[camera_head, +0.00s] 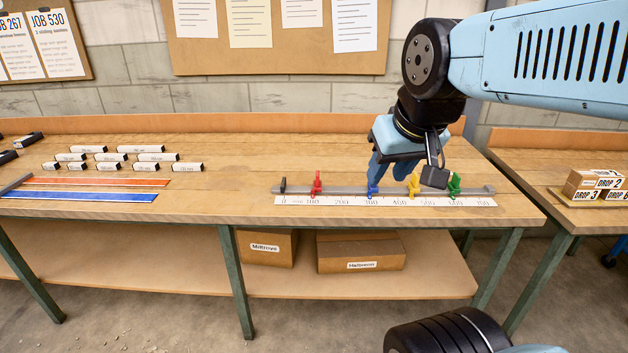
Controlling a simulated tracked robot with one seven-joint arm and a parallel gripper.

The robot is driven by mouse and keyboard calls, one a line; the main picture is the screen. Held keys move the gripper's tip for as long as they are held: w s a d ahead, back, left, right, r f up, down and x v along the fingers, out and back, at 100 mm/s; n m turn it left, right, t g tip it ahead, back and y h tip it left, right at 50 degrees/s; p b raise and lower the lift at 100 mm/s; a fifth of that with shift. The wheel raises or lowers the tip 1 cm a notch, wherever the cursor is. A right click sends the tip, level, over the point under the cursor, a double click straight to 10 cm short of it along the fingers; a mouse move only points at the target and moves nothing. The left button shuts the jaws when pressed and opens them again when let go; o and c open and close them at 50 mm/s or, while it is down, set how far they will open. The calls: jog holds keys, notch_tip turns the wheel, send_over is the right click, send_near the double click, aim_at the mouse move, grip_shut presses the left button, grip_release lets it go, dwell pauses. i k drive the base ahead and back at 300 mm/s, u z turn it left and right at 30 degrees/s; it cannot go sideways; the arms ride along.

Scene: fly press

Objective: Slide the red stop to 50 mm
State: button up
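The red stop (317,183) stands upright on the grey rail (343,190), about above the 100 mark of the white scale strip (330,201). The scale runs from 0 at the left to 700 at the right. A small dark piece (283,185) sits on the rail near 0. My gripper (378,172) points down above the rail near the blue stop (373,189), to the right of the red stop and apart from it. Its blue fingers overlap in this view, so their opening and any contact with the blue stop are unclear.
A yellow stop (414,184) and a green stop (454,185) are farther right on the rail. Labelled blocks (113,157) and orange and blue strips (95,182) lie at left. The bench between them and the rail is clear.

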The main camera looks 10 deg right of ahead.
aim_at(317, 183)
jog(key=k, duration=1)
jog(key=u, duration=0.65)
jog(key=i, duration=1.9)
jog(key=z, duration=0.45)
jog(key=k, duration=0.8)
jog(key=z, duration=0.2)
jog(key=i, duration=0.5)
